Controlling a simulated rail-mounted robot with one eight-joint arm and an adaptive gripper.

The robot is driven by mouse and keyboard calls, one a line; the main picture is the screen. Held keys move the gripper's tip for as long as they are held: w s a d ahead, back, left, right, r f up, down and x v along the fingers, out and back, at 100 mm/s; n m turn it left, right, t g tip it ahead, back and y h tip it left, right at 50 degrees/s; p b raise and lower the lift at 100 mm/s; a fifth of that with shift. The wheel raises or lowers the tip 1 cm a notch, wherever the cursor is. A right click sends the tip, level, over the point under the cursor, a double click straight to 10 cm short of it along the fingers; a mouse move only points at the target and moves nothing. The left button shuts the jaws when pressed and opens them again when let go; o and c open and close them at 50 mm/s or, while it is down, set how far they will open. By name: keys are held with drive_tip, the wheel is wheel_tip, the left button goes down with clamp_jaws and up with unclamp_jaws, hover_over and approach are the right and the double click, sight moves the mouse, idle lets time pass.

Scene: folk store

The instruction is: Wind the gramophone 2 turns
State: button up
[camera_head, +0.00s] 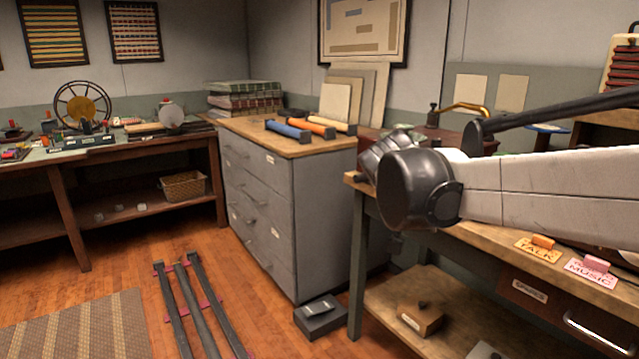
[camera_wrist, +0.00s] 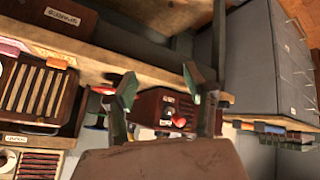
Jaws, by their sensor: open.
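The gramophone is a reddish-brown box (camera_head: 447,134) with a curved brass arm (camera_head: 466,107), on the workbench at right; my arm hides much of it in the head view. In the wrist view, which is upside down, a reddish-brown box (camera_wrist: 150,106), apparently the gramophone, shows beyond my fingers. It has a small white label and a red knob (camera_wrist: 179,121), perhaps the crank's grip. My gripper (camera_wrist: 162,85) is open, its fingers on either side of the box in the picture, with nothing held. Contact is not visible. The fingertips cannot be made out in the head view.
The wooden workbench (camera_head: 490,222) carries an orange TALK card (camera_head: 538,252) and a pink MUSIC card (camera_head: 592,273) with blocks on them. A grey drawer cabinet (camera_head: 322,218) stands left of it, with coloured rolls on top. A slatted box (camera_wrist: 38,90) shows left in the wrist view.

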drive_tip(key=w+r+m+h+p, duration=0.1)
drive_tip(key=w+r+m+h, duration=0.15)
drive_tip(key=w, duration=0.95)
drive_tip(key=m+t+h+p, duration=0.35)
drive_tip(key=m+h, duration=0.25)
drive_tip(key=h, duration=0.2)
approach(356, 179)
drive_tip(key=shift+g, duration=0.35)
drive_tip(key=shift+w+p+x, duration=0.2)
drive_tip(key=shift+p+x, duration=0.45)
drive_tip(key=shift+x, duration=5.2)
drive_tip(key=shift+a, duration=0.1)
drive_tip(key=c, duration=0.9)
